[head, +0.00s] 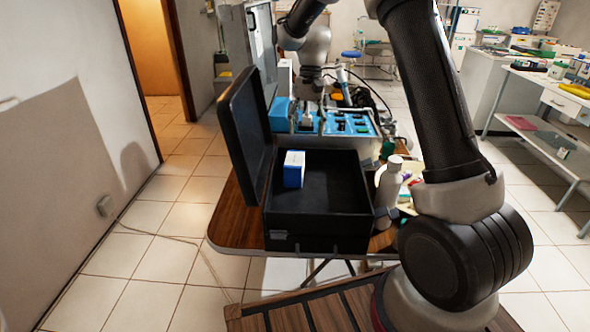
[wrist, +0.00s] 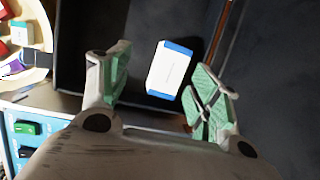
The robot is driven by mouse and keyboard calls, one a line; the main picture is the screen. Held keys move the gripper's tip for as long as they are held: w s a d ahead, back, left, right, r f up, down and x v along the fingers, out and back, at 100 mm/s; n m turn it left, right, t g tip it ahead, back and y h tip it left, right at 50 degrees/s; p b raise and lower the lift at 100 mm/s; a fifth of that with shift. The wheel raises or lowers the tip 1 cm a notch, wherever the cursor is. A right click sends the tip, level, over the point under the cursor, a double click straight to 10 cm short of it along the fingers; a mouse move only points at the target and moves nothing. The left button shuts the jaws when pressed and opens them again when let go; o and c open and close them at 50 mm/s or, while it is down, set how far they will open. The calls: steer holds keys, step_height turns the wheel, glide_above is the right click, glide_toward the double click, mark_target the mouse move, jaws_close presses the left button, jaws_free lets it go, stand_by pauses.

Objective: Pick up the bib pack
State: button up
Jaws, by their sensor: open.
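The bib pack appears to be the small white box with blue ends (head: 294,169). It stands inside the open black case (head: 315,242), toward its left side. In the wrist view the white and blue box (wrist: 171,69) lies between and beyond my fingertips, apart from them. Any print on the box is too small to read.
The case's raised lid (head: 246,130) stands at the left. A white bottle (head: 389,185) stands right of the case on the wooden table (head: 228,222). The blue tray (head: 352,124) with dark compartments lies behind the case. The case floor right of the box is clear.

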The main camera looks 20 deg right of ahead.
steer(key=g, duration=0.1)
glide_toward(294, 172)
steer(key=shift+m, duration=0.3)
steer(key=w+f, duration=0.2)
steer(key=f, duration=0.1)
steer(key=w+f, duration=0.1)
steer(key=f, duration=0.1)
steer(key=shift+w+d, duration=0.25)
steer(key=x, duration=0.6)
steer(key=shift+s+f, duration=0.15)
steer(key=shift+s, duration=0.25)
steer(key=shift+s+f, duration=0.15)
steer(key=shift+f, duration=0.2)
steer(key=shift+f, duration=0.25)
steer(key=c, duration=0.7)
